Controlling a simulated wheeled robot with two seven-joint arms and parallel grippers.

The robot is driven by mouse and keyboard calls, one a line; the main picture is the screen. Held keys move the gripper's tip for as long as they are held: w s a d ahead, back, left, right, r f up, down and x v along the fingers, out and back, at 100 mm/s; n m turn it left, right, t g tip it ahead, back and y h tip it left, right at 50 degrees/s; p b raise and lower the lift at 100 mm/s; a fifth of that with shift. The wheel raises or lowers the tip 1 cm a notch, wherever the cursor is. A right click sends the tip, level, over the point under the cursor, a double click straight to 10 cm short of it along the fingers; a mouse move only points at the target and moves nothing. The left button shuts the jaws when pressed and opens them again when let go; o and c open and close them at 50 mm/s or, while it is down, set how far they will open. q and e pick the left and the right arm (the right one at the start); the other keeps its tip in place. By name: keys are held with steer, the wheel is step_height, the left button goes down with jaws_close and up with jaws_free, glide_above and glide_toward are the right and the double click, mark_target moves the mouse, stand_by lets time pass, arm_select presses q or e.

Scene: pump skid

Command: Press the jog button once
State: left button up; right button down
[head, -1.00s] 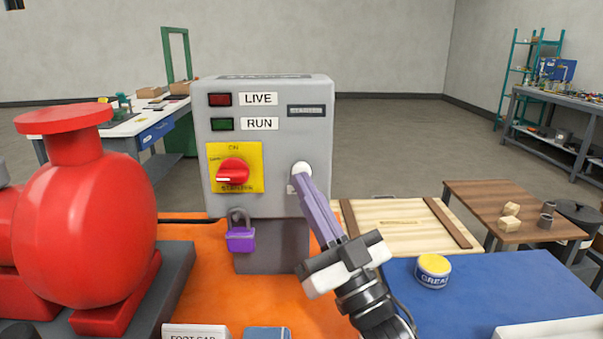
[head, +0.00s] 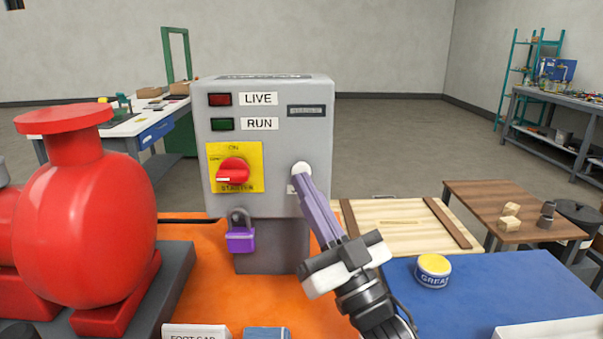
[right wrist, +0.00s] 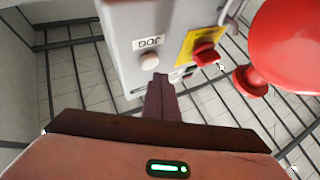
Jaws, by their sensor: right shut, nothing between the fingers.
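The grey control box (head: 270,150) stands upright on the orange skid. Its pale round jog button (head: 301,166) is on the right of the front face. In the right wrist view the button (right wrist: 150,62) sits beside an upside-down JOG label (right wrist: 148,43). My right gripper (head: 303,178) is shut and empty, its purple fingers pointing up at the button. In the right wrist view the fingertips (right wrist: 159,77) end right by the button's edge. I cannot tell whether they touch it. My left gripper is not in view.
A red switch (head: 233,171) on a yellow plate and a purple padlock (head: 240,238) are left of the button. A red pump (head: 85,215) fills the left. A yellow-lidded grease tin (head: 432,271) stands on a blue surface at right.

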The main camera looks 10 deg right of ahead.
steer(key=shift+w+d, duration=0.1)
steer(key=shift+w, duration=0.35)
steer(key=shift+w+d, duration=0.1)
steer(key=shift+w, duration=0.3)
stand_by(0.7)
stand_by(0.4)
steer(key=shift+s+a+p, duration=0.2)
steer(key=shift+s+p, duration=0.2)
steer(key=shift+s, duration=0.45)
steer(key=shift+s+a+p, duration=0.25)
steer(key=shift+s+p, duration=0.05)
steer(key=shift+s, duration=0.95)
steer(key=shift+s+a+p, duration=0.25)
steer(key=shift+s+p, duration=0.05)
steer(key=shift+s, duration=0.9)
